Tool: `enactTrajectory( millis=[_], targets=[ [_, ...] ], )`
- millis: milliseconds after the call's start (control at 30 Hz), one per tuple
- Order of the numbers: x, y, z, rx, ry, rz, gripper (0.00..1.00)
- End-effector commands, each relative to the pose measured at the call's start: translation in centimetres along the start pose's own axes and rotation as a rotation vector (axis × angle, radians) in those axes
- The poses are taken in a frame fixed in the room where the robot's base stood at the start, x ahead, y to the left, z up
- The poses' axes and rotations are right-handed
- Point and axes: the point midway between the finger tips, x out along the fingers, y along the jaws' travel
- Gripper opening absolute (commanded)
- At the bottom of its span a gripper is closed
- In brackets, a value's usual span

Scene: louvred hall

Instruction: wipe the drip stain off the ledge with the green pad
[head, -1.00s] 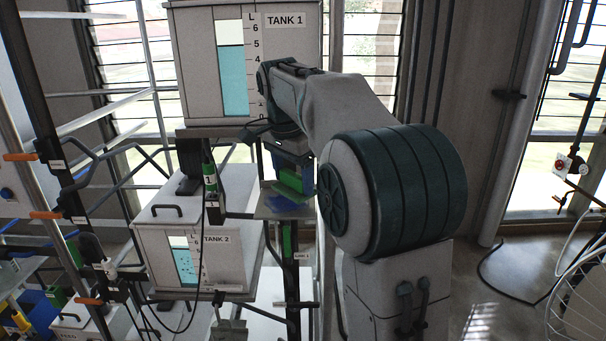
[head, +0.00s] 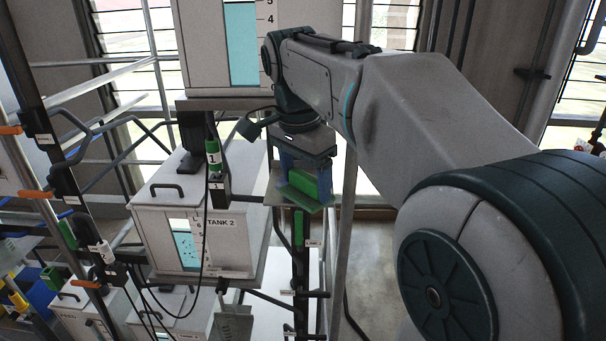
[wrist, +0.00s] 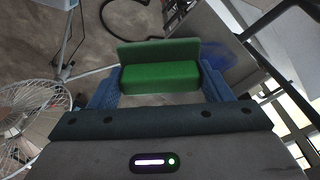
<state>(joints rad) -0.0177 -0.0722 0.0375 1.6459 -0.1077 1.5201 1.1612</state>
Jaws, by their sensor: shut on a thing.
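My gripper (head: 304,178) is shut on the green pad (head: 312,184), with its blue fingers on either side of the pad's block. In the wrist view the pad (wrist: 160,76) sits squarely between the fingers, its flat green plate on the far side. The small grey ledge (head: 272,194) is right at the pad in the head view. The ledge (wrist: 196,24) lies beside and beyond the pad's right end in the wrist view. The blue drip stain (wrist: 222,50) shows there, partly hidden by the right finger. I cannot tell whether pad and ledge touch.
Tank 2 (head: 196,236) stands left of the ledge, with another tank (head: 212,45) above it. Cables hang in front of tank 2. A dark post (head: 300,255) runs below the ledge. A wire fan guard (wrist: 30,108) is at the wrist view's left.

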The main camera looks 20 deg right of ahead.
Motion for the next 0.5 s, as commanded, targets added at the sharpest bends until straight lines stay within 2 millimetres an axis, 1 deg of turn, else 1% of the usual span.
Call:
enactTrajectory(
  millis=[300,500],
  targets=[
    [0.0,-1.6,1.5,-0.005,0.001,-0.001,0.54],
    [0.0,-2.0,1.5,-0.003,0.001,-0.001,0.54]
  ],
)
